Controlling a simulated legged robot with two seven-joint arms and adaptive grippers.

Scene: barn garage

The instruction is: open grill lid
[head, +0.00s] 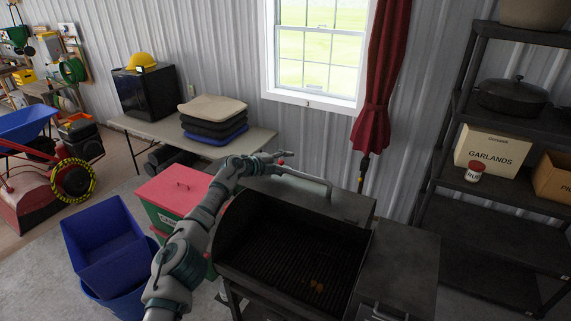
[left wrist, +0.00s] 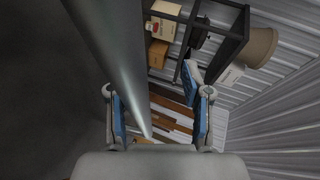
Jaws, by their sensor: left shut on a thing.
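The black grill (head: 292,255) stands in front of me with its lid (head: 345,203) swung up and back. The dark cooking grate inside is exposed, with a small brownish patch on it. The lid's grey curved handle (head: 306,178) runs along the raised lid. My left arm reaches over the grill's left side. My left gripper (head: 268,159) is at the handle's left end, and its jaws are shut on the handle. In the left wrist view the handle appears as a large grey bar (left wrist: 105,50) running down between the two blue-padded fingers (left wrist: 158,95). My right gripper is not in view.
A red-lidded box (head: 175,188) and blue bins (head: 103,240) stand left of the grill. A folding table (head: 150,130) with cushions (head: 213,120) is behind. A side shelf (head: 400,262) and a black rack (head: 500,205) are on the right.

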